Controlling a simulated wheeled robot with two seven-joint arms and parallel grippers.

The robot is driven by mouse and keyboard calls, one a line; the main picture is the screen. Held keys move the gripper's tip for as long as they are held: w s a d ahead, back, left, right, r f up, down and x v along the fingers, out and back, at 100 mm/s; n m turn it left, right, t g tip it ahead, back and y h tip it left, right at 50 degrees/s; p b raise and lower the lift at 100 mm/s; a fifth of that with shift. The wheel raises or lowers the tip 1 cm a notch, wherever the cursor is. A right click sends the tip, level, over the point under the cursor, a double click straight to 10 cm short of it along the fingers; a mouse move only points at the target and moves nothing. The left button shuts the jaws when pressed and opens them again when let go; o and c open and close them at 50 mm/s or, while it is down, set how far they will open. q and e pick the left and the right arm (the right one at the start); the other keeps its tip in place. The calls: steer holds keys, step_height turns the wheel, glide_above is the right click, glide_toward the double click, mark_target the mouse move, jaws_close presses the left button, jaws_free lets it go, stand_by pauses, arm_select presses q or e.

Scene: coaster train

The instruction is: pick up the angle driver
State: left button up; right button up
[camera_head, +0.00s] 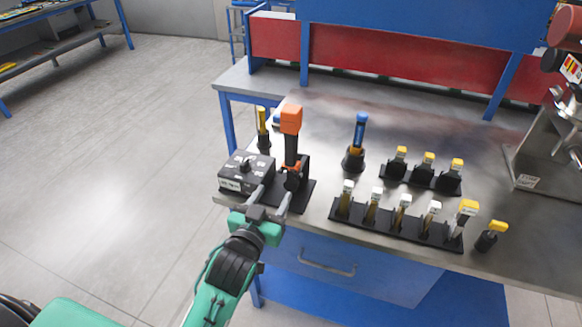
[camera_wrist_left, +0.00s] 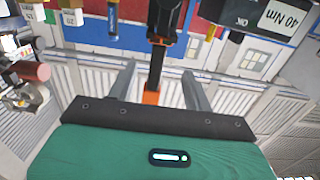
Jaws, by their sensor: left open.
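The angle driver (camera_head: 291,146) stands upright in a black holder near the left end of the workbench. It has an orange block on top, a dark body and an orange part low down. My left gripper (camera_head: 281,184) is open, in front of the driver's lower part. In the left wrist view the driver (camera_wrist_left: 157,65) appears between the two spread fingers of my left gripper (camera_wrist_left: 160,72), with no clear contact. Its lowest end is partly hidden by the holder and the gripper. My right gripper is not in view.
A dark box (camera_head: 246,172) stands close left of the driver; its "40 Nm" label shows in the left wrist view. A metal machine (camera_head: 548,145) is at far right.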

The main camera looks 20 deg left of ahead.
mark_target(289, 162)
arm_select(q)
steer(key=w, duration=0.2)
steer(key=w+r+p, duration=0.1)
steer(key=w, duration=0.4)
steer(key=shift+w+d+r+p, duration=0.1)
steer(key=shift+w+r+p, duration=0.1)
steer(key=shift+w+p, duration=0.15)
steer(key=shift+w, duration=0.4)
steer(key=shift+w+r+p, duration=0.1)
steer(key=shift+w+p, duration=0.2)
steer(key=shift+w, duration=0.05)
steer(key=w+p, duration=0.1)
steer(key=w, duration=0.2)
steer(key=shift+w+d, duration=0.1)
steer(key=shift+w, duration=0.6)
jaws_close()
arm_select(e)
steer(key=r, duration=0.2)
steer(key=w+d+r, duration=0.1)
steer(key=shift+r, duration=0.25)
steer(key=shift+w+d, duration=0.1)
